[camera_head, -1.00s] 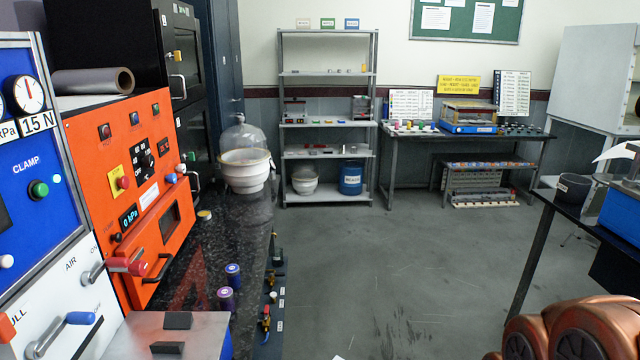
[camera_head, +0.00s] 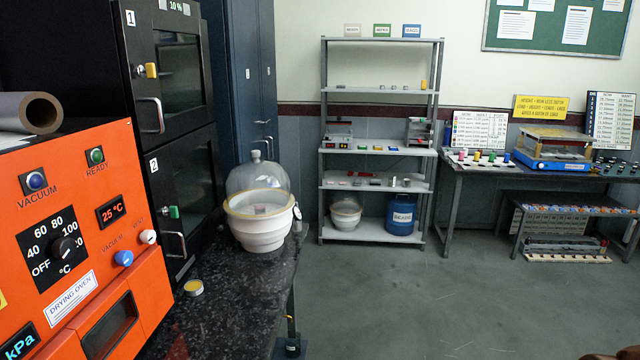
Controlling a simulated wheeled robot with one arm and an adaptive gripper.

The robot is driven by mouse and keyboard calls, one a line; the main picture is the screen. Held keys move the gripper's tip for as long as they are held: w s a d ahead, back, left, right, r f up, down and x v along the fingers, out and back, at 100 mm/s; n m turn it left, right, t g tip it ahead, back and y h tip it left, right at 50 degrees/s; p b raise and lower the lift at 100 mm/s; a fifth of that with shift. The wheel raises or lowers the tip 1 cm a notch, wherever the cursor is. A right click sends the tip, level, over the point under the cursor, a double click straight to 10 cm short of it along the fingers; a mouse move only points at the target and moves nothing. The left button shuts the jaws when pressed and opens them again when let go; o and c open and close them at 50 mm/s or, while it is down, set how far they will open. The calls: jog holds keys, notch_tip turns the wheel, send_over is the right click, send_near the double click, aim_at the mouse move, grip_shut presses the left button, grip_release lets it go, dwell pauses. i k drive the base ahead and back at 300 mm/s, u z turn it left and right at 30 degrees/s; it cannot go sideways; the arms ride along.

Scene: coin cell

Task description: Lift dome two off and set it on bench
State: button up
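A clear glass dome (camera_head: 258,179) with a knob on top sits over a white bowl-shaped base (camera_head: 262,232) at the far end of the dark speckled bench (camera_head: 225,310). The base has a yellowish rim, and something small and pale shows inside through the glass. I cannot read any number on this dome. My gripper is not in view; only a sliver of a copper-coloured shape shows at the bottom right edge.
The orange drying oven (camera_head: 75,235) and black cabinets (camera_head: 180,130) line the bench's left side. A small yellow-rimmed tin (camera_head: 194,288) lies on the bench. A grey shelf (camera_head: 376,188) holds another white bowl (camera_head: 346,213) and a blue drum (camera_head: 401,214). The floor on the right is clear.

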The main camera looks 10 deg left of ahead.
aim_at(257, 188)
jog(key=i, duration=3.25)
jog(key=u, duration=3.4)
